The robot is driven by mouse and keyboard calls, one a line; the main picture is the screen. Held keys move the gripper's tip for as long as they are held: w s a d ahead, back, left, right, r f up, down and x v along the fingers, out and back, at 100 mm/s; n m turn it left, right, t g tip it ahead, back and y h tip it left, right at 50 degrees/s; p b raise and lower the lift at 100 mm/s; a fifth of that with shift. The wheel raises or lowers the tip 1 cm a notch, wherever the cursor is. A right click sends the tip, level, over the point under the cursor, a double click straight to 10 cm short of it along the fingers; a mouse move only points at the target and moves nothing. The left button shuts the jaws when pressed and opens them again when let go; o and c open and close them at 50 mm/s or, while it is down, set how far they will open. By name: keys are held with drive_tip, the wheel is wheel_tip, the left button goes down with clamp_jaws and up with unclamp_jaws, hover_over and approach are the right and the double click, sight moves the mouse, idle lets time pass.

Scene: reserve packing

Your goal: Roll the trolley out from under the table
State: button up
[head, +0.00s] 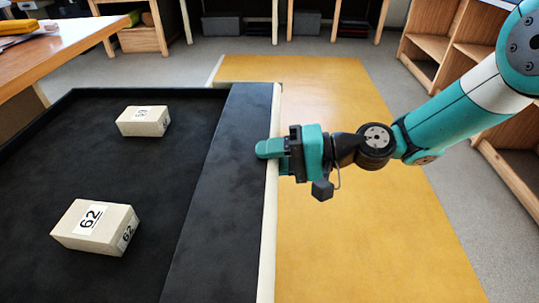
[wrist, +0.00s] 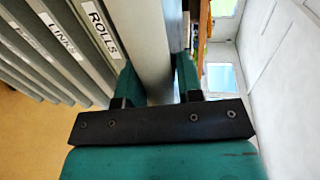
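A black-topped unit (head: 195,190) with a pale front rail (head: 268,235) fills the left of the head view; I take it to be the trolley. The lower finger is hidden in the head view. A wooden table (head: 70,55) stands at the upper left.
Two pale boxes, one marked 62 (head: 95,228) and one farther back (head: 144,121), lie on the black top. A yellow floor area (head: 350,230) to the right of the rail is clear. Wooden shelves (head: 450,45) stand at the right, with grey floor between.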

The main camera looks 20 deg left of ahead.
drive_tip(key=o, duration=0.3)
drive_tip(key=shift+s+d+f, duration=0.1)
drive_tip(key=shift+s+f, duration=0.05)
drive_tip(key=shift+f, duration=0.3)
drive_tip(key=shift+o, duration=0.3)
drive_tip(key=shift+r, duration=0.15)
drive_tip(key=shift+r, duration=0.1)
drive_tip(key=shift+d, duration=0.1)
drive_tip(key=v, duration=1.7)
drive_tip(key=shift+p, duration=0.3)
drive_tip(key=shift+r, duration=0.1)
